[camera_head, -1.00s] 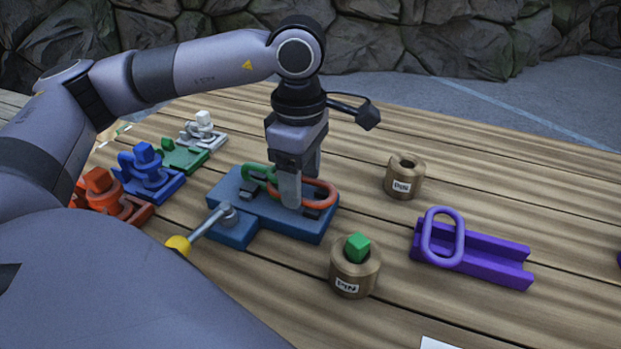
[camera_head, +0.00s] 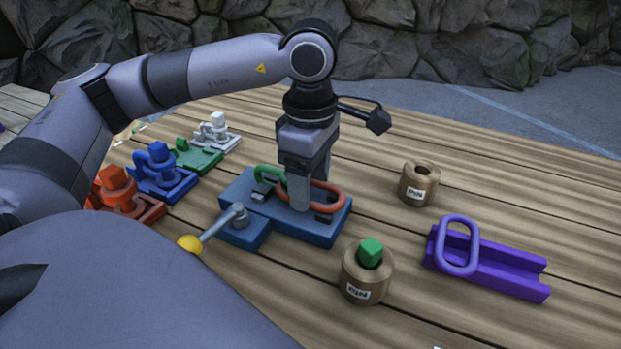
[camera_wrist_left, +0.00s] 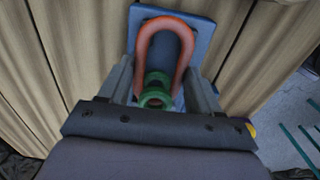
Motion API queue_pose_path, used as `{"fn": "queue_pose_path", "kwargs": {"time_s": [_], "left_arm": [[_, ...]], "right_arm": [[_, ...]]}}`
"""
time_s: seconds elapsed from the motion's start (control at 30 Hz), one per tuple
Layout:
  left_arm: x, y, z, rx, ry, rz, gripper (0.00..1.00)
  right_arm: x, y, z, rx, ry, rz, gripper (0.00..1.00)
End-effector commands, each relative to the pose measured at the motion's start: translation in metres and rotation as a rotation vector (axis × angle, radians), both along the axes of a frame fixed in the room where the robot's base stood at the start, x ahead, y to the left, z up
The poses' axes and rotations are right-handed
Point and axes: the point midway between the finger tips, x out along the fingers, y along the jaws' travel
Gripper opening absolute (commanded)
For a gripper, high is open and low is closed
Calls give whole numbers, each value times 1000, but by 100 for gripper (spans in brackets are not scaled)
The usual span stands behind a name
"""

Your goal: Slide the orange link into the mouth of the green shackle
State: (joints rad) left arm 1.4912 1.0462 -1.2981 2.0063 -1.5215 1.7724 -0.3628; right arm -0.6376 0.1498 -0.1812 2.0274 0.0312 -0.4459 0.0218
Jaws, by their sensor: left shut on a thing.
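The orange link (camera_head: 342,194) is an oval ring lying low over the blue fixture (camera_head: 322,238). My left gripper (camera_head: 300,206) points down and is shut on the link's sides. The green shackle (camera_head: 261,174) is in the fixture just left of the link. Their ends overlap in the head view; I cannot tell how deep the link sits in the mouth. In the left wrist view the link (camera_wrist_left: 165,22) arches between the fingers (camera_wrist_left: 163,88), and its open-looking lower side meets the green shackle (camera_wrist_left: 153,99). My right gripper is not in view.
A lever with a yellow knob (camera_head: 190,243) sticks out from the fixture. A wooden pin holder (camera_head: 366,285) with a green-headed pin stands in front, an empty-looking one (camera_head: 418,187) to the right. A purple rail with a purple link (camera_head: 475,246) lies right. Orange, blue, green and white fixtures stand left.

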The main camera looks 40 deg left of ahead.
Motion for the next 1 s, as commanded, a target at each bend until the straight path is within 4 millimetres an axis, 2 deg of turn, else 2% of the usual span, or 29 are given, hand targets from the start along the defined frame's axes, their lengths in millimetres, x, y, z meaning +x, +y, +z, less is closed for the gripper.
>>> {"fn": "queue_pose_path", "kwargs": {"time_s": [0.3, 0.33, 0.4, 0.77, 1.0], "left_arm": [[0, 0, 0, -1, -1, 0, 15], [0, 0, 0, -1, -1, 0, 70], [0, 0, 0, -1, -1, 0, 93], [0, 0, 0, -1, 0, 0, 93], [1, -1, 39, -2, -5, -1, 93]], "right_arm": [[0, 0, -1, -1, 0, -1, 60], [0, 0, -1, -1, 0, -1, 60], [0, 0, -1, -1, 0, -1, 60], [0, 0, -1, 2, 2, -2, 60], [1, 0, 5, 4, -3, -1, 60]]}}
